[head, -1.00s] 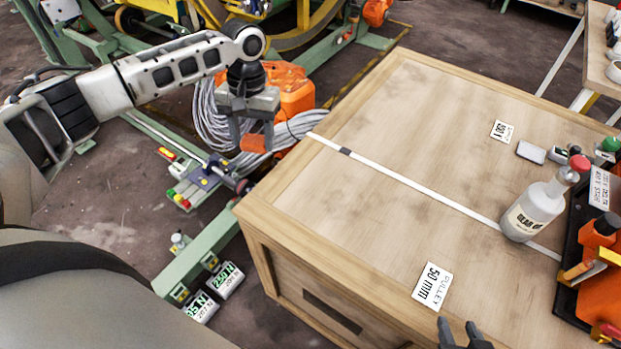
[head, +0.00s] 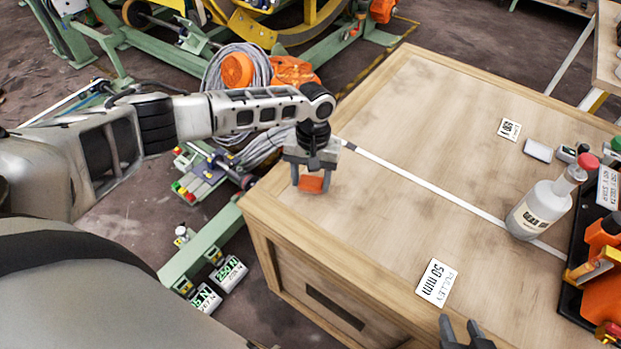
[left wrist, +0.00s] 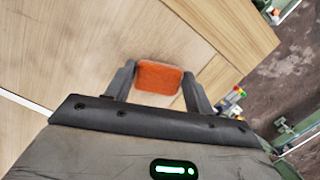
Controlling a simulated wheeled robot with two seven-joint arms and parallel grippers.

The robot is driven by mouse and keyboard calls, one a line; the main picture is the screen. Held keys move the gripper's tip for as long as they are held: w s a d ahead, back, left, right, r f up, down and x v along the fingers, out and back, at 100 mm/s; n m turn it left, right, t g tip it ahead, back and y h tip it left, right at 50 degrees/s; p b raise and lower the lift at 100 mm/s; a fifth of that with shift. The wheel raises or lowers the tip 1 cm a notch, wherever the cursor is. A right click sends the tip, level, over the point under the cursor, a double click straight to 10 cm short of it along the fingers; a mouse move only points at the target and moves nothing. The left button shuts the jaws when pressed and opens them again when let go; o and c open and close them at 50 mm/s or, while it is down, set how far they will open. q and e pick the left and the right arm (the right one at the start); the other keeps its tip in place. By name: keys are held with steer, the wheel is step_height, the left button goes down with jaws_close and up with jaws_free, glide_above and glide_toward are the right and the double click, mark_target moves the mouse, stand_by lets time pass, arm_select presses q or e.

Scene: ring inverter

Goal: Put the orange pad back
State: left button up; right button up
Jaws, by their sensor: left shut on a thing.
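The orange pad (head: 311,184) is a small flat block held between the fingers of my left gripper (head: 312,178). In the left wrist view the pad (left wrist: 159,78) sits between the two fingertips, with the wooden bench top behind it. In the head view the gripper points down over the left edge of the wooden bench (head: 400,190). I cannot tell the height of the pad above the bench. My right gripper (head: 464,335) shows only partly at the bottom edge, with two dark fingertips spread apart.
A white strip (head: 430,187) crosses the bench. A white bottle (head: 540,208) and a dark tray (head: 572,285) with orange tools stand at the right. A "50 mm pulley" card (head: 436,282) lies near the front. The bench's middle is clear. Green machinery and cables (head: 236,70) are behind left.

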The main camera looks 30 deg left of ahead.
mark_target(313, 177)
arm_select(q)
steer(key=o, duration=0.9)
steer(key=shift+f, duration=0.2)
steer(key=shift+o, duration=0.2)
steer(key=shift+r, duration=0.15)
